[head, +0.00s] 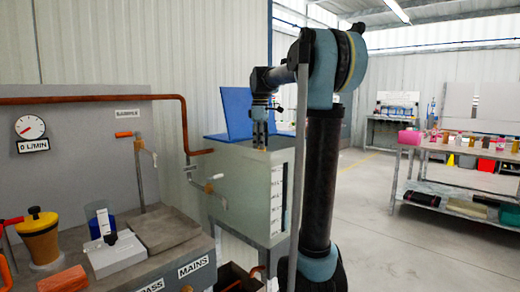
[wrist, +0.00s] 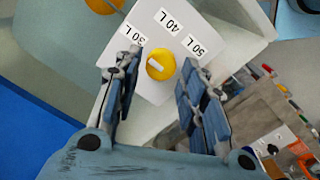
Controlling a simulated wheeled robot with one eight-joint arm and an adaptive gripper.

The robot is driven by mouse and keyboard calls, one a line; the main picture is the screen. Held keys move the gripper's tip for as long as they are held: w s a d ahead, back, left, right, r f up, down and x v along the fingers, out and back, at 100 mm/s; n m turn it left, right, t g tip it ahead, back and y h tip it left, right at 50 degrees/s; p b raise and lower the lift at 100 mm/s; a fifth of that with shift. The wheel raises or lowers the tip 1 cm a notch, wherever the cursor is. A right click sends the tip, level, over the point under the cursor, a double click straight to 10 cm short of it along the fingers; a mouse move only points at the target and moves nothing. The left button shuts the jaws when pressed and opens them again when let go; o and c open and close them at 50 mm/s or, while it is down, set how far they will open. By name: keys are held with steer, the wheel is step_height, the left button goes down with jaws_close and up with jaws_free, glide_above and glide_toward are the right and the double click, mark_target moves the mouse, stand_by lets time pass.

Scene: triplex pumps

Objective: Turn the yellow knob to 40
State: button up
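The yellow knob (wrist: 160,64) is round with a white bar across it, on a white panel (wrist: 150,85) marked 30 L, 40 L and 50 L. The bar lies slanted; I cannot tell which mark it points to. My gripper (wrist: 158,70) is open, with one finger on each side of the knob in the wrist view. I cannot tell whether the fingers touch it. In the head view my gripper (head: 260,138) points down over the top of the grey-green tank (head: 236,185), where the knob is mostly hidden.
A blue lid (head: 238,112) stands raised behind the tank. A copper pipe (head: 184,120) and a valve handle (head: 214,177) are left of it. A bench (head: 150,270) with a gauge panel (head: 80,140) stands at the left. The floor at right is open before a shelf table (head: 470,160).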

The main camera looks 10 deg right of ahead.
steer(key=shift+f, duration=1.1)
steer(key=c, duration=0.8)
steer(key=shift+m, duration=0.4)
steer(key=m, duration=0.4)
steer(key=shift+w+m, duration=0.15)
steer(key=shift+m, duration=0.25)
steer(key=m, duration=0.6)
